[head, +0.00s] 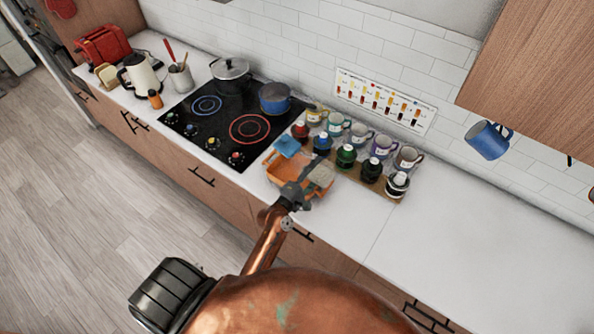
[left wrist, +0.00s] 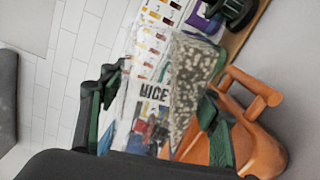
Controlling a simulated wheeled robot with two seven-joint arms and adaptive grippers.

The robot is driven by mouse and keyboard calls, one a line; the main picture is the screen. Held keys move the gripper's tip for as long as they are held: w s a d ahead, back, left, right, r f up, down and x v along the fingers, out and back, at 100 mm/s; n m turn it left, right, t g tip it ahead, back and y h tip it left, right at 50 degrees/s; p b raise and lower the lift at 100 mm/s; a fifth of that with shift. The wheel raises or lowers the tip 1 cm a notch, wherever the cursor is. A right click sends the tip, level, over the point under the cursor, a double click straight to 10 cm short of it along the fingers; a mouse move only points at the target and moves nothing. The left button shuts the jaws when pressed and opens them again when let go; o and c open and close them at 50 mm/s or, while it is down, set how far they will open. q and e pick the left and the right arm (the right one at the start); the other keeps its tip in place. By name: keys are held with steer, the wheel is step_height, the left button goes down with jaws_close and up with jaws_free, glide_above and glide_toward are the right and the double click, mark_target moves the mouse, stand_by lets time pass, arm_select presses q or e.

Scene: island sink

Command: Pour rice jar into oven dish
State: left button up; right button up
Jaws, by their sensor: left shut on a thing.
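The orange oven dish (head: 280,172) sits on the counter right of the cooktop; its edge and handle (left wrist: 262,142) show in the left wrist view. My left gripper (head: 299,188) is over the dish and shut on the clear rice jar (head: 321,177). In the left wrist view the jar (left wrist: 183,85) lies between the fingers of the gripper (left wrist: 158,100). Its label reads like "RICE", and speckled grains lie along its right side. The jar appears tipped over. I cannot tell whether grains are in the dish. My right gripper is not in view.
Several mugs (head: 382,146) and dark bottles (head: 371,171) stand on a board behind and right of the dish. A small blue item (head: 287,146) is at its far left. The cooktop (head: 215,122) holds a black pot (head: 231,74) and a blue pot (head: 274,98). The right counter (head: 455,230) is clear.

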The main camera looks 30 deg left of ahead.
arm_select(q)
steer(key=shift+w+a+n, duration=0.1)
steer(key=shift+a+n, duration=0.2)
steer(key=shift+n, duration=0.3)
stand_by(0.3)
steer(key=shift+w+a+r+n+p, duration=0.1)
steer(key=shift+a+r+n+p, duration=0.8)
steer(key=shift+n+p, duration=0.65)
stand_by(2.8)
